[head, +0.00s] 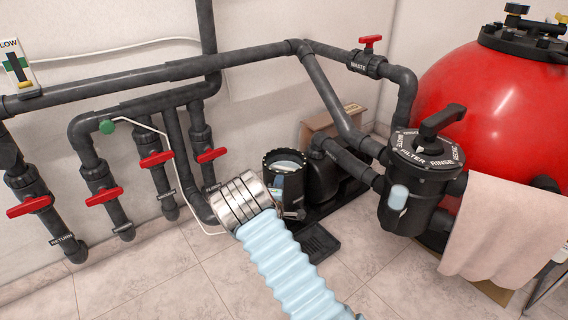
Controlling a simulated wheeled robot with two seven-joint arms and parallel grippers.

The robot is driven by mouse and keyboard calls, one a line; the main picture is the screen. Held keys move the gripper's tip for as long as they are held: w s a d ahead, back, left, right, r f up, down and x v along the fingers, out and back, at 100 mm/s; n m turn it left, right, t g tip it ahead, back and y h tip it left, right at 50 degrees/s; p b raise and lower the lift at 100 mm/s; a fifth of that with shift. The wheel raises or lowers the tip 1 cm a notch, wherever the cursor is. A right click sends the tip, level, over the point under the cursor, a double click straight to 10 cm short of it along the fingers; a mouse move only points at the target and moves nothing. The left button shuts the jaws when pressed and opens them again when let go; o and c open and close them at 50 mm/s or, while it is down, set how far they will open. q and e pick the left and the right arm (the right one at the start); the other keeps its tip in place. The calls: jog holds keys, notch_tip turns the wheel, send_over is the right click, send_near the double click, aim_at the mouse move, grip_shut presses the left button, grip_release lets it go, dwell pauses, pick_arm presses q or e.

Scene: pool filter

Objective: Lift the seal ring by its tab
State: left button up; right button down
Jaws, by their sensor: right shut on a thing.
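The black pump pot (293,205) stands open on the floor, with its dark round rim (267,158) facing up and a pale interior (287,164). The seal ring is hard to tell apart from this dark rim. My right gripper (279,186) is at the pot's near left side, by the rim. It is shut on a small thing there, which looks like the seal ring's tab. The grip itself is small and mostly hidden by my wrist. I cannot tell whether the ring is raised. My left gripper is not in view.
Grey pipes with red-handled valves (103,196) run along the wall at left. A multiport valve (427,150) and a red tank (480,90) stand at right, with a pink towel (500,230) hanging in front. A brown box (332,118) is behind the pump. Tiled floor is clear at left front.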

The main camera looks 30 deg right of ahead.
jog(key=shift+r+p, duration=0.4)
jog(key=shift+r, duration=0.65)
jog(key=shift+r+p, duration=1.8)
jog(key=shift+r, duration=0.5)
